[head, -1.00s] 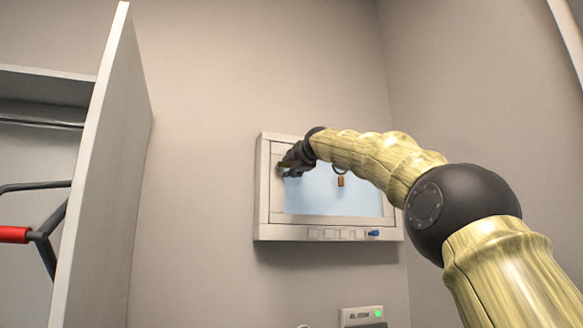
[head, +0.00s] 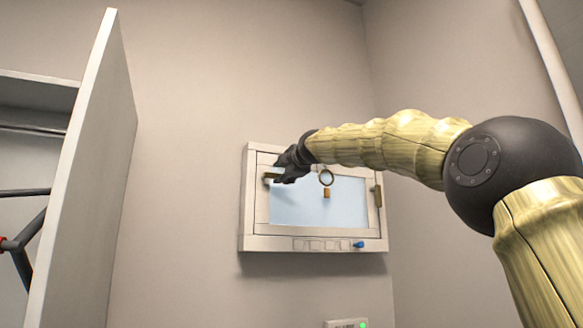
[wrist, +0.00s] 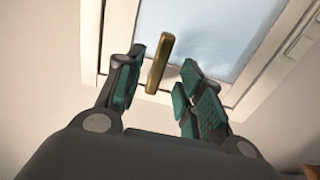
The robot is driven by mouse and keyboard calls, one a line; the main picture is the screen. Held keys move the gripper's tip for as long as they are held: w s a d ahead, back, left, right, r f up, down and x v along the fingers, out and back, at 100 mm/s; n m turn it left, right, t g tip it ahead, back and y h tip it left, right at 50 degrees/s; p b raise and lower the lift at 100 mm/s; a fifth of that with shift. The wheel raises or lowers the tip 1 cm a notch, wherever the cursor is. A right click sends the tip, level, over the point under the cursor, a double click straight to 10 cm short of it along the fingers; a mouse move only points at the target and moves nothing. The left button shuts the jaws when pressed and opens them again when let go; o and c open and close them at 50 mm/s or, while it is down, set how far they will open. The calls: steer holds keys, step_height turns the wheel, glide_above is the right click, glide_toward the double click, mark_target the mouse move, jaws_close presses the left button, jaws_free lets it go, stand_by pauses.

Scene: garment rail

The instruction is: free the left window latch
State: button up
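The window (head: 247,212) is a white frame with a pale blue pane on the wall. The left latch (head: 270,178), a brass bar, shows at the left side of the frame, partly behind my gripper (head: 280,173). In the wrist view the left latch (wrist: 159,62) stands slightly tilted between the two teal-padded fingers of my gripper (wrist: 163,72). The fingers are open, with a gap on each side of the bar. A second brass latch (head: 377,195) is upright on the right side of the frame.
A ring (head: 326,177) with an orange tag (head: 327,193) hangs in front of the pane. A blue knob (head: 358,245) is on the lower sill. A tall panel (head: 92,180) of the garment unit stands at left. A box with a green light (head: 347,323) is below the window.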

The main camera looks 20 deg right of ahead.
steer(key=s, duration=0.6)
steer(key=shift+s, duration=0.25)
steer(key=shift+d, duration=0.1)
stand_by(0.4)
